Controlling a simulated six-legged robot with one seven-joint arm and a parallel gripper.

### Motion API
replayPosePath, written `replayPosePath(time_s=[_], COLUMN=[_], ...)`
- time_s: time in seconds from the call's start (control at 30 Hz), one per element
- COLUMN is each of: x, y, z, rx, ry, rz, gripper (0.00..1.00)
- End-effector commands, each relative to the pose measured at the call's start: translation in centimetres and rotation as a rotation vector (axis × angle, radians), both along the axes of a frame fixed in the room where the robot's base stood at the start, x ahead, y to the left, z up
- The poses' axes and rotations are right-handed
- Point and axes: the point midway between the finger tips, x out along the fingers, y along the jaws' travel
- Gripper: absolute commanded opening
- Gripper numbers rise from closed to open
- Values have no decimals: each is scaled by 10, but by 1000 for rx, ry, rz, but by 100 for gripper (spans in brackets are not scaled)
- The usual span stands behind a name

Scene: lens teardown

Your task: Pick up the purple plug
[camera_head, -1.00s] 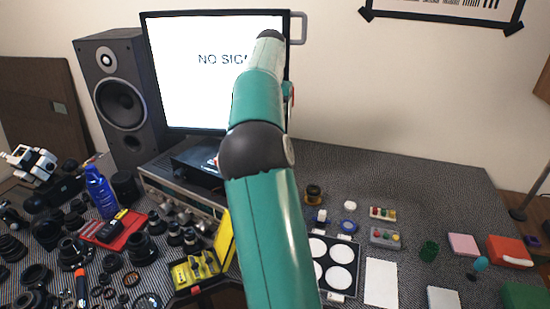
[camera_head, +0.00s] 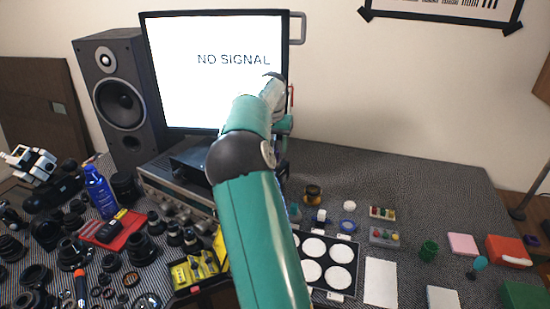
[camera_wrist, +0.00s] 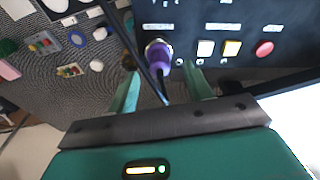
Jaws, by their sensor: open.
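The purple plug (camera_wrist: 158,54) shows in the wrist view, seated at a metal ring socket on a black panel (camera_wrist: 225,45), with a dark cable trailing from it towards my wrist. My gripper (camera_wrist: 162,75) is open, with one teal finger on each side of the plug and cable. The fingertips look close to the plug, but I cannot tell whether they touch it.
A white button (camera_wrist: 205,48), a yellow button (camera_wrist: 231,48) and a red button (camera_wrist: 264,48) sit right of the plug. A dark cable crosses left of it. In the head view, a monitor (camera_head: 190,80) stands behind my arm and a speaker (camera_head: 122,100) stands left.

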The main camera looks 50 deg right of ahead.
Motion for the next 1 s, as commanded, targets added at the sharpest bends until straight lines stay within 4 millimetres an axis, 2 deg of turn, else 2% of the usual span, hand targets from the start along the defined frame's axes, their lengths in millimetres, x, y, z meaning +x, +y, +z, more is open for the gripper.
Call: replayPosePath(time_s=[0.1,0.17,0.4,0.47,0.67,1.0], x=[1,1,1,1,1,2], y=[-1,-2,-3,-3,-3,-3], z=[-20,-26,-29,-29,-29,-26], rx=[2,0,0,0,0,0], ry=[2,1,-1,-1,-1,-1], rz=[0,0,0,0,0,1], gripper=[50,50,50,41,1,0])
